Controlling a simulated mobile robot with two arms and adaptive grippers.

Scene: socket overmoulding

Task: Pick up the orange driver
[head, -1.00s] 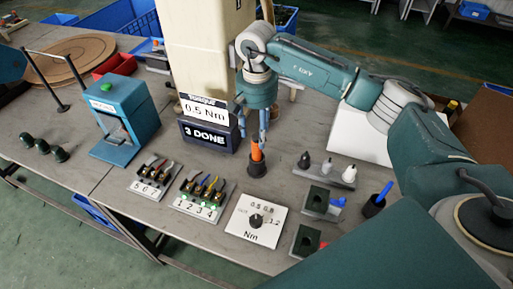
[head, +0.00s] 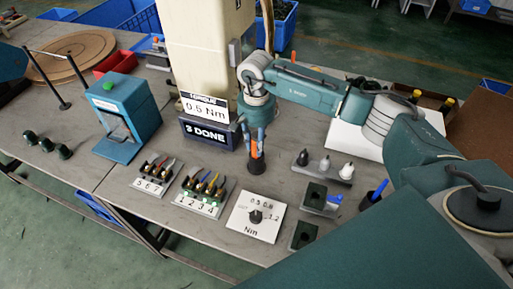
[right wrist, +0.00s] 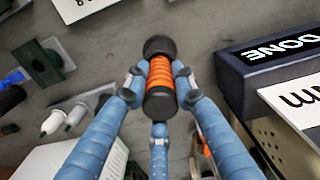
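The orange driver (head: 254,149) stands upright in a black round holder (head: 256,167) on the table, below the torque display. It also shows in the right wrist view (right wrist: 161,74), with a black near end. My right gripper (head: 255,143) is around the driver from above. In the right wrist view its blue fingers (right wrist: 160,82) lie close along both sides of the driver, with a third finger below. Whether they press on it or a thin gap is left, I cannot tell. My left gripper is out of view.
The display (head: 205,133) reads "3 DONE" close left of the gripper. A dial plate (head: 257,216), connector racks (head: 204,191), black fixtures (head: 303,235) and a holder with a blue driver (head: 372,196) stand around. A blue press (head: 128,115) is at left.

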